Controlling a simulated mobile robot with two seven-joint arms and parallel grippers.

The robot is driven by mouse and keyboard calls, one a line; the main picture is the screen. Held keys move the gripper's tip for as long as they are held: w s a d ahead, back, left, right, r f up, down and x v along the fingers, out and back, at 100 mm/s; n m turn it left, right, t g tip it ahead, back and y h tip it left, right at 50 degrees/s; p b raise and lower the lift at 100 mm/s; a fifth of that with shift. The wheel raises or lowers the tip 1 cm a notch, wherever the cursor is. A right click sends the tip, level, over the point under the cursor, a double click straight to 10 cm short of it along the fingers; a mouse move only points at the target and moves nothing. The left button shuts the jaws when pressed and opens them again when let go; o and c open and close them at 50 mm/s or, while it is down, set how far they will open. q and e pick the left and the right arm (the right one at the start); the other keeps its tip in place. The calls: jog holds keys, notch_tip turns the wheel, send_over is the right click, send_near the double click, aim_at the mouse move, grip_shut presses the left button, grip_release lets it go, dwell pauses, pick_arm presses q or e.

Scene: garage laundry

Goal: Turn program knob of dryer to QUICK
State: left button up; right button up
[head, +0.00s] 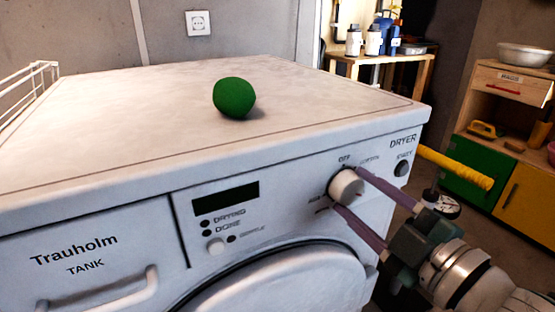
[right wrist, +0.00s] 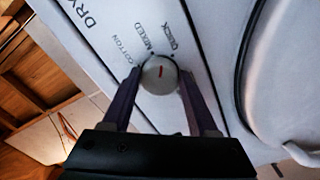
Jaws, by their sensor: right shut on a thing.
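The program knob (head: 346,187) is a round white knob on the right of the dryer's (head: 290,195) front panel. My right gripper (head: 345,190) is shut on it, one purple finger on each side. In the right wrist view the knob (right wrist: 160,82) sits between the fingertips, and its red mark points up the picture. The labels COTTON, MIXED and QUICK show above it there. The mark points roughly between MIXED and QUICK; I cannot tell an exact setting. In the head view the fingers partly cover the labels. My left gripper is not in view.
A green ball (head: 234,97) rests on the dryer top. A smaller dark button (head: 402,168) is right of the knob. The round door (head: 290,285) is below the panel. A yellow bar (head: 455,168) extends beyond the right edge, near my right arm.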

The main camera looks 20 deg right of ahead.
jog(key=m+p, duration=0.1)
jog(key=m, duration=0.4)
jog(key=shift+a+p, duration=0.1)
jog(key=shift+p, duration=0.2)
jog(key=shift+f+m, duration=0.1)
jog(key=shift+m, duration=0.2)
jog(key=o, duration=1.4)
jog(key=shift+c, duration=0.2)
jog(key=s+p, duration=0.1)
jog(key=s, duration=0.9)
jog(key=shift+d+p, duration=0.4)
jog(key=shift+w, duration=0.1)
